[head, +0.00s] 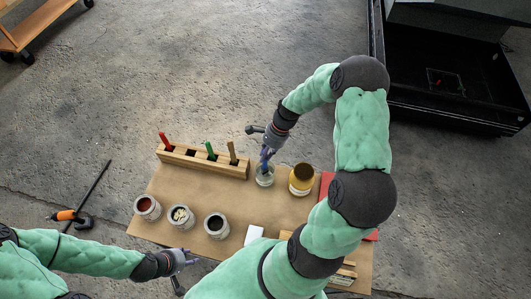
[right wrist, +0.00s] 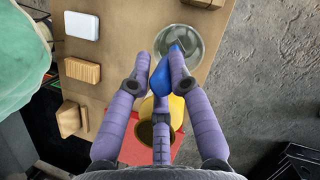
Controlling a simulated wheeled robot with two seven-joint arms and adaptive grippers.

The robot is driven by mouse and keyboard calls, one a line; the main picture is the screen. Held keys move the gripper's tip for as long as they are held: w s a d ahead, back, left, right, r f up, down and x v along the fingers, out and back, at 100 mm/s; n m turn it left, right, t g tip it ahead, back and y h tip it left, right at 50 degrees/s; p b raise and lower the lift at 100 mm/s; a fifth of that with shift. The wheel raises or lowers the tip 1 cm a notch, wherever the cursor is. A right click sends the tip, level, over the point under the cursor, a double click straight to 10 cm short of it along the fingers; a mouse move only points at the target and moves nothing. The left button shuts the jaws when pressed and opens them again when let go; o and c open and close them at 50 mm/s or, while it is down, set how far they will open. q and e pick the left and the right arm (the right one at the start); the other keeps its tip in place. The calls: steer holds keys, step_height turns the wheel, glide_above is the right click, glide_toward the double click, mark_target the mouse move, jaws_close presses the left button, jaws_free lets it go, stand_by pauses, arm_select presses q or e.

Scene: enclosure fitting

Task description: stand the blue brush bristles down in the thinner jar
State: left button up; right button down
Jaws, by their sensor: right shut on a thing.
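The blue brush (right wrist: 163,76) is between the purple fingers of my right gripper (right wrist: 164,72) in the right wrist view. My right gripper (head: 267,154) is shut on it, just above the clear glass thinner jar (head: 265,177) in the head view. The thinner jar also shows in the right wrist view (right wrist: 204,40), right beside the fingertips. The brush's lower end is largely hidden, so I cannot tell whether it is inside the jar mouth. My left gripper (head: 184,259) is empty, low at the board's front left edge; its finger opening is too small to judge.
A wooden rack (head: 220,165) holds red, green and brown-handled brushes. A yellow jar (head: 300,185) stands close right of the thinner jar. Several paint jars, including a dark one (head: 215,225), line the front left. A white block (head: 254,233) and red mat (head: 326,186) lie rightward.

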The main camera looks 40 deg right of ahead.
steer(key=c, duration=1.1)
jaws_free()
steer(key=shift+o, duration=0.2)
steer(key=v, duration=1.2)
